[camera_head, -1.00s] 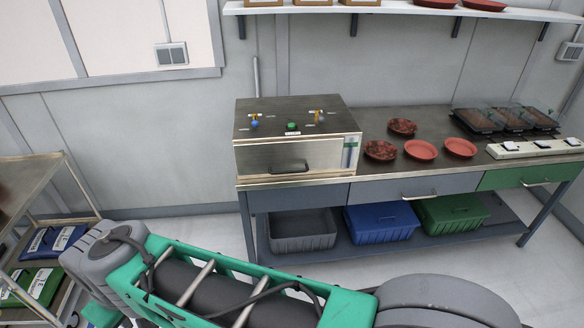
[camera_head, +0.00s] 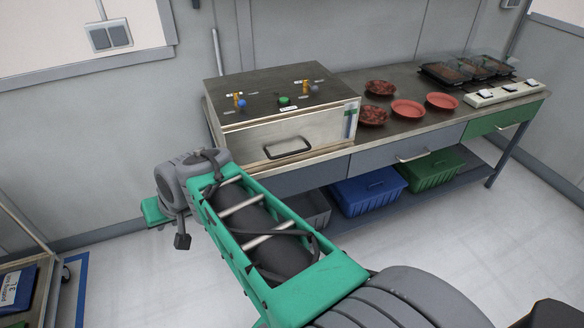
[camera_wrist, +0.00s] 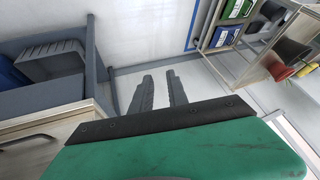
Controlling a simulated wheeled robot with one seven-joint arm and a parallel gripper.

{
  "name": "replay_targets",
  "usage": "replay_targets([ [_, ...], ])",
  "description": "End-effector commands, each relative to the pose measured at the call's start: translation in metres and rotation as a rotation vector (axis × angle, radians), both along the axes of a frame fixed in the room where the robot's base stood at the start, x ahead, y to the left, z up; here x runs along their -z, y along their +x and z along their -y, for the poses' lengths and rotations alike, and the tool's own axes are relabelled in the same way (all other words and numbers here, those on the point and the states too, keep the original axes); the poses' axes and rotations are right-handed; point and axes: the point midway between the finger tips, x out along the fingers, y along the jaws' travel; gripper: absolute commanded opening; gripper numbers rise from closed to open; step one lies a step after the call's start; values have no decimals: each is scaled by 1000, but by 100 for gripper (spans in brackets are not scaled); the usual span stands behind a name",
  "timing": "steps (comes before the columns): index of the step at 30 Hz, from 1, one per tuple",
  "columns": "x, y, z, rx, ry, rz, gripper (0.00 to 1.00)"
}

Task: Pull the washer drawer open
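The washer (camera_head: 290,110) is a steel box with coloured knobs on top, at the left end of the bench. Its drawer front (camera_head: 240,148) looks shut, with a dark bar handle (camera_head: 288,148). In the wrist view a pale front (camera_wrist: 60,135) with a dark curved handle (camera_wrist: 28,141) shows at lower left, apparently the washer drawer. My gripper (camera_wrist: 158,76) points past it toward the floor, its two fingers apart with nothing between them. In the head view my arm's end is left of and in front of the washer; the fingertips cannot be made out there.
The bench (camera_head: 420,118) holds red dishes (camera_head: 408,109), dark trays (camera_head: 445,72) and a white power strip (camera_head: 503,92). Grey, blue (camera_head: 368,188) and green (camera_head: 432,168) bins sit below. A cart (camera_head: 30,265) stands at left. The floor before the bench is clear.

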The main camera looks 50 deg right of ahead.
Motion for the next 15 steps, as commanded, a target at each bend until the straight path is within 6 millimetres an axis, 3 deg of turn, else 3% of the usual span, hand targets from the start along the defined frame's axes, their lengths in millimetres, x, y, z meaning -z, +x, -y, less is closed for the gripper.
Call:
replay_targets([
  [1, 55, 20, 35, 125, 69, 86, 20],
  [4, 83, 51, 103, 349, 230, 300, 20],
  [7, 102, 56, 181, 561, 401, 539, 20],
  [10, 113, 31, 262, 745, 575, 800, 20],
  [12, 115, 1, 309, 839, 682, 973, 20],
  [15, 112, -44, 355, 919, 797, 1171, 20],
])
